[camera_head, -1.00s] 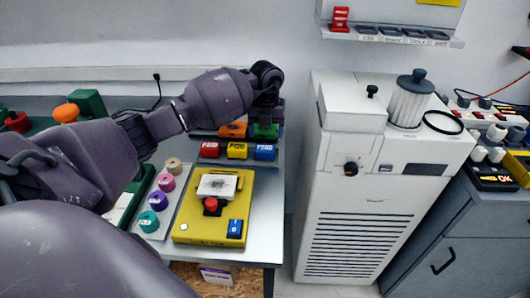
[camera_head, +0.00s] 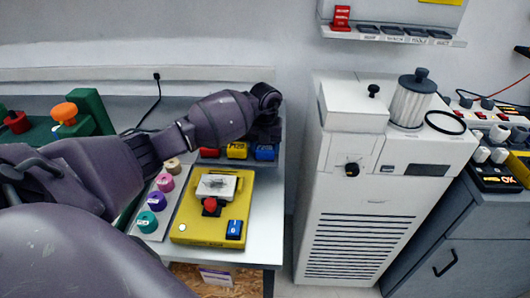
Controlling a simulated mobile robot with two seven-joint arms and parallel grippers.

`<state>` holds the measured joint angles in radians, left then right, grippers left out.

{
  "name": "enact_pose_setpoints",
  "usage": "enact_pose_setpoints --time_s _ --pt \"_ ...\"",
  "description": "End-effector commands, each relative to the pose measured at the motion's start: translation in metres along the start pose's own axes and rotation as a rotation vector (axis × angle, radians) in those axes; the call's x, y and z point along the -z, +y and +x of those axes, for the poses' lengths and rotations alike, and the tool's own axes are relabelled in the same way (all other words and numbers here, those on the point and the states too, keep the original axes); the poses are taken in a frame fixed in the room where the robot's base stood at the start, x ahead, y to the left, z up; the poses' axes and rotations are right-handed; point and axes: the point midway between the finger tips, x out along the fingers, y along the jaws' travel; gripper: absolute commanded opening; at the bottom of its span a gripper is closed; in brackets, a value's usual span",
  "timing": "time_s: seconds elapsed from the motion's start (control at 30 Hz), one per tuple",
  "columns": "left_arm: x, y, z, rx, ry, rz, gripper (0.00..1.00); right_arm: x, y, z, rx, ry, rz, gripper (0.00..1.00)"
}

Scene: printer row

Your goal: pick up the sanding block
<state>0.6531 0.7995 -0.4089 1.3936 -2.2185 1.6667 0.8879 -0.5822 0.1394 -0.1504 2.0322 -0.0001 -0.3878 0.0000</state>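Small coloured blocks with printed labels sit in a row on the table (camera_head: 262,220): a red one (camera_head: 210,153), a yellow one (camera_head: 237,150) and a blue one (camera_head: 265,152). I cannot tell which block is the sanding block. My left arm reaches over from the left, and its dark gripper end (camera_head: 264,128) is low, just behind the blue block. The wrist and forearm hide the fingertips and whatever stands behind the row. I cannot see whether the gripper holds anything. My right gripper is not in view.
A yellow fixture (camera_head: 186,225) with a red knob stands in front of the row. A strip of round coloured pots (camera_head: 150,225) lies left of it. A white cabinet machine (camera_head: 345,225) stands right of the table, across a narrow gap. A green stand (camera_head: 93,108) is at the back left.

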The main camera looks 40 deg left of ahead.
Motion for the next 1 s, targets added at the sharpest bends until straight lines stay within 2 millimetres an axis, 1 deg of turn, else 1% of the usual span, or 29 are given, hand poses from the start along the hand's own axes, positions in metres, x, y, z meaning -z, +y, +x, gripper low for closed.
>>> enact_pose_setpoints --time_s 0.03,0.1,0.33,0.47,0.57,0.67,1.0 --pt "0.000 0.000 0.000 0.000 0.000 0.000 0.48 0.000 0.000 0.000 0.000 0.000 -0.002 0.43" --pt "0.000 0.000 0.000 -0.001 0.000 0.000 0.38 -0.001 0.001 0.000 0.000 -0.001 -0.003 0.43" --pt "0.000 0.000 -0.001 0.000 0.000 0.000 0.38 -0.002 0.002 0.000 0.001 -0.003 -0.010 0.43" --pt "-0.001 0.000 -0.009 0.000 -0.002 0.001 0.38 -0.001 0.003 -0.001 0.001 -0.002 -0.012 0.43" --pt "-0.001 0.000 -0.024 0.000 -0.006 0.002 0.38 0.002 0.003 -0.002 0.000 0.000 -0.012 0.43" --pt "-0.001 0.000 -0.045 0.000 -0.006 0.001 0.38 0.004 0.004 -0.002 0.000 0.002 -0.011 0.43" --pt "-0.001 0.000 -0.133 0.001 -0.006 0.001 0.38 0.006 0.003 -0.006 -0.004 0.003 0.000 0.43"
